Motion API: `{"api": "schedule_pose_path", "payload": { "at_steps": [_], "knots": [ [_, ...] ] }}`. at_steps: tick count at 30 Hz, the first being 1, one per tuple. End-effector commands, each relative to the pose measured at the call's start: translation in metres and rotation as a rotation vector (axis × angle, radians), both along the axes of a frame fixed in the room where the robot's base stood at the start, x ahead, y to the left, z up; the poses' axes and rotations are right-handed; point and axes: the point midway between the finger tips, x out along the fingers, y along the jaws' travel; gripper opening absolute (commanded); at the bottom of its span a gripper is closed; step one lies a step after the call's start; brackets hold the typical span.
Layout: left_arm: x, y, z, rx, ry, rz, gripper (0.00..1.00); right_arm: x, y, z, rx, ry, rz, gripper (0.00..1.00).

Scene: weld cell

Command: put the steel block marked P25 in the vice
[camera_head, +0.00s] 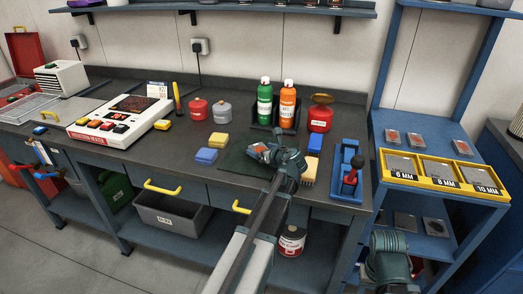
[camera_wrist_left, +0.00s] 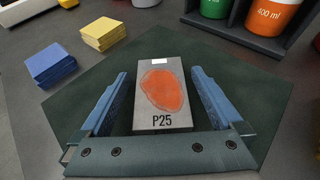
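The steel block marked P25 (camera_wrist_left: 155,110) is a grey plate with an orange-red patch, lying on a dark green mat (camera_wrist_left: 75,105). My left gripper (camera_wrist_left: 157,85) is open, with one blue finger on each side of the block and a gap on both sides. In the head view my left gripper (camera_head: 262,152) is low over the mat and largely hides the block. My right gripper's fingers are not in view.
Blue blocks (camera_head: 206,156) and yellow blocks (camera_head: 219,140) lie left of the mat. Green (camera_head: 265,104) and orange (camera_head: 287,105) bottles stand behind it in a dark holder.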

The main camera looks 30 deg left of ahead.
Motion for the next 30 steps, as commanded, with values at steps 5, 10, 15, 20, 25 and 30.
{"api": "schedule_pose_path", "payload": {
  "at_steps": [5,10,15,20,25,30],
  "knots": [
    [0.000,0.000,0.000,0.000,0.000,0.000,1.00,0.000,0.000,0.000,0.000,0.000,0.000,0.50],
    [-0.004,-0.005,0.007,0.000,0.000,-0.001,1.00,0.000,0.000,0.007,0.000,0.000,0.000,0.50],
    [-0.020,-0.031,0.021,0.000,0.001,-0.004,1.00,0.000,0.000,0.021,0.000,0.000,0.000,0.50],
    [-0.037,-0.057,0.034,0.001,0.001,-0.003,1.00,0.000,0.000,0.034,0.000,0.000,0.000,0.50],
    [-0.049,-0.079,0.044,0.000,-0.001,-0.002,1.00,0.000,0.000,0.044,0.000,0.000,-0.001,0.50],
    [-0.056,-0.091,0.048,0.000,0.000,-0.001,1.00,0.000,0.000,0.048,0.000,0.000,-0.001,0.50]
  ]
}}
